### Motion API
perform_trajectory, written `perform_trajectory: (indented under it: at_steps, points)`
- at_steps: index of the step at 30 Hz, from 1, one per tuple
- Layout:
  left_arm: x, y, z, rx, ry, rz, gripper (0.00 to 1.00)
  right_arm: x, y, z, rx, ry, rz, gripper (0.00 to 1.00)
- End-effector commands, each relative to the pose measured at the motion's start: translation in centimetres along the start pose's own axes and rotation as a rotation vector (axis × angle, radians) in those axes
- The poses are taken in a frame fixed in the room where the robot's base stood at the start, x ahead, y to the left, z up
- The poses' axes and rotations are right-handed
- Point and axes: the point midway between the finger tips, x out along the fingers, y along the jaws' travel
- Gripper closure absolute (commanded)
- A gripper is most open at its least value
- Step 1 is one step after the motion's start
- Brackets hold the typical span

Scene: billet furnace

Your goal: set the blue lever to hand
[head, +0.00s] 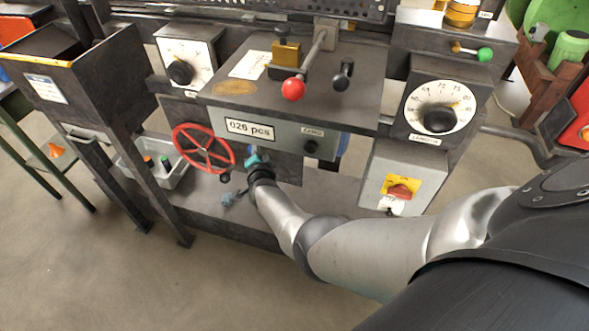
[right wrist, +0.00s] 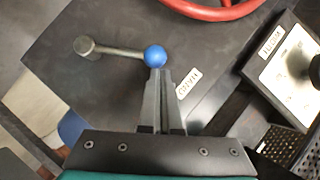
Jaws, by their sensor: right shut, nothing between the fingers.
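The blue lever shows in the right wrist view as a blue ball knob (right wrist: 155,56) on a metal rod that runs left to a round pivot (right wrist: 84,46) on a dark panel. My right gripper (right wrist: 158,74) is shut and empty, its fingertips at the near side of the blue knob. I cannot tell whether they touch it. In the head view my right gripper (head: 254,158) is below the counter panel, beside the red handwheel, and the blue lever cannot be made out there. A small label (right wrist: 187,83) sits near the knob, its text unclear. My left gripper is not in view.
The red handwheel (head: 203,148) is just left of my right gripper. Above is a counter panel (head: 250,129) reading 026 pcs, and a red-knobbed lever (head: 293,88). A box with a red-yellow switch (head: 402,189) stands right. A grey bin (head: 158,165) is lower left.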

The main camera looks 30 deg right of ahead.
Motion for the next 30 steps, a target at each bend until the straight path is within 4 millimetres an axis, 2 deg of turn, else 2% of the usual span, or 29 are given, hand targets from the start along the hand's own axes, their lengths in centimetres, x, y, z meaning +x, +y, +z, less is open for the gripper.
perform_trajectory:
  at_steps: [6,21,26,30]
  points:
    - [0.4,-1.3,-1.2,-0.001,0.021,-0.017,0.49,0.3,-0.3,0.4,0.000,0.000,-0.001,1.00]
    - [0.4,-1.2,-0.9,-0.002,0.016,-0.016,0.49,0.3,-0.5,0.5,0.002,-0.004,-0.003,1.00]
    - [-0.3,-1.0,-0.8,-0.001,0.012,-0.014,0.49,0.0,-1.0,0.1,0.001,-0.004,-0.004,1.00]
    - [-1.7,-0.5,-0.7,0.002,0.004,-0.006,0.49,-0.5,-1.8,-0.8,0.001,-0.001,-0.003,1.00]
